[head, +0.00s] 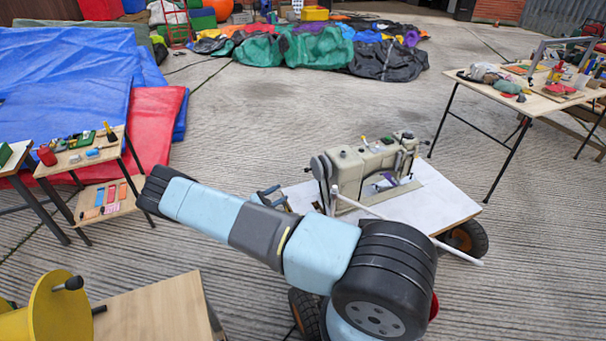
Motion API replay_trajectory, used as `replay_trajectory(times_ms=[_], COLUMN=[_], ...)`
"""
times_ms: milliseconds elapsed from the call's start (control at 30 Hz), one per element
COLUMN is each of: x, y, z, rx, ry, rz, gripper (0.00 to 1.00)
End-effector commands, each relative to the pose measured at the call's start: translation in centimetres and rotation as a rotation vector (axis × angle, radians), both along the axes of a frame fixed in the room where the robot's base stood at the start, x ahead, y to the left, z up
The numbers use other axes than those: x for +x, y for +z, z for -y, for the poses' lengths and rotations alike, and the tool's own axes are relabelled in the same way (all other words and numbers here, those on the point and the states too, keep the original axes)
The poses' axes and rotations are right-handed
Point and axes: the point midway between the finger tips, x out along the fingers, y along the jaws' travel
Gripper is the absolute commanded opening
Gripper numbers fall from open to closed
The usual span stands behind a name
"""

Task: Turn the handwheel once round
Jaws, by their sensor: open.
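A beige sewing machine (362,168) stands on a white board. Its grey handwheel (320,168) is at the machine's left end, seen nearly edge-on. My arm stretches across the lower middle to the left, and its light blue links hide part of the space in front of the machine. My gripper (274,196) shows small behind the arm, just left of the handwheel and a little lower. It is open and appears empty, with a gap to the wheel. Its lower part is hidden by my arm.
A white rod (410,230) slants in front of the machine. The board rides on wheels (466,238). A yellow reel with a black knob (62,305) is at the lower left. Tool tables stand left (112,150) and right (465,78).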

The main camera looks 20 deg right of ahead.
Motion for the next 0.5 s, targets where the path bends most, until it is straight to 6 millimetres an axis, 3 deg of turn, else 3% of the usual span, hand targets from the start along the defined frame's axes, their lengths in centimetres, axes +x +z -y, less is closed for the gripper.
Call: replay_trajectory(times_ms=[500], x=[-0.44], y=[0.09], z=[0.05], rx=[0.132], ry=[0.231], rz=[0.911], gripper=[0.48])
